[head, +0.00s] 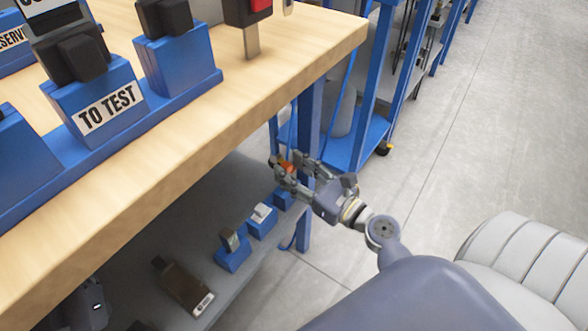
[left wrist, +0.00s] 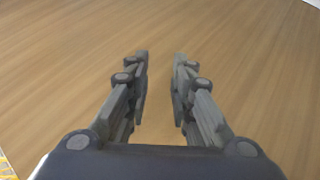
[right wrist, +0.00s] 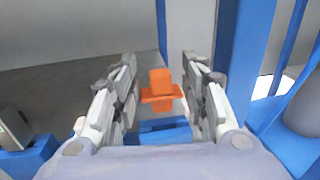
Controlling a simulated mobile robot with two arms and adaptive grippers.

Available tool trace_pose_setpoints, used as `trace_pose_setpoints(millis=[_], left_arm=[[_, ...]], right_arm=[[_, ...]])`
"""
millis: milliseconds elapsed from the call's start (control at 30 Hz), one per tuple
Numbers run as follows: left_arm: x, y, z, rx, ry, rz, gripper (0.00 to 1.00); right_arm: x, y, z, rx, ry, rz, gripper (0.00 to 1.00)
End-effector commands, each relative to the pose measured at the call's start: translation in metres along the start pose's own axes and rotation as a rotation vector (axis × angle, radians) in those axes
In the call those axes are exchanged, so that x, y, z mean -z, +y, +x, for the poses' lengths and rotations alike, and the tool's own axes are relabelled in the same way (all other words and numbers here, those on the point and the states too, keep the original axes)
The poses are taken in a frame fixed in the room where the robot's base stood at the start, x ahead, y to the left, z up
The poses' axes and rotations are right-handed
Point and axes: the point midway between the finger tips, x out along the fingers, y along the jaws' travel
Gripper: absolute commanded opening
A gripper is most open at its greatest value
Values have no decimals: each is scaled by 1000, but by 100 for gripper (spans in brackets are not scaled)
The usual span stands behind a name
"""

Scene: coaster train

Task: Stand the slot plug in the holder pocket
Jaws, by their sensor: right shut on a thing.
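The slot plug (right wrist: 160,88) is a small orange piece with a wider middle band, held upright between the fingers of my right gripper (right wrist: 161,94). It also shows as an orange spot in the head view (head: 287,167). My right gripper (head: 284,172) is shut on it, above the lower shelf's far end. A blue holder block (head: 283,198) stands below it; in the right wrist view this blue block (right wrist: 165,132) lies just under the plug, apart from it as far as I see. Its pocket is not clearly visible. My left gripper (left wrist: 160,62) is open and empty above a wooden surface.
The lower grey shelf (head: 190,235) carries two more blue holders with pieces (head: 233,248) (head: 262,220) and a dark flat device (head: 183,288). The wooden tabletop (head: 290,45) overhangs it. A blue table leg (head: 309,125) stands close behind my right gripper. Open floor lies to the right.

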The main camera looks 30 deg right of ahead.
Motion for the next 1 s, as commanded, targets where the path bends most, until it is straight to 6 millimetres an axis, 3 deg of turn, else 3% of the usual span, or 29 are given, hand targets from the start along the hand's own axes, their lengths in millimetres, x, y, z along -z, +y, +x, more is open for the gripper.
trace_pose_setpoints(millis=[1000], left_arm=[[-15, -2, 0, 5, -81, 4, 22]], right_arm=[[0, -1, 0, 0, 0, 1, 24]])
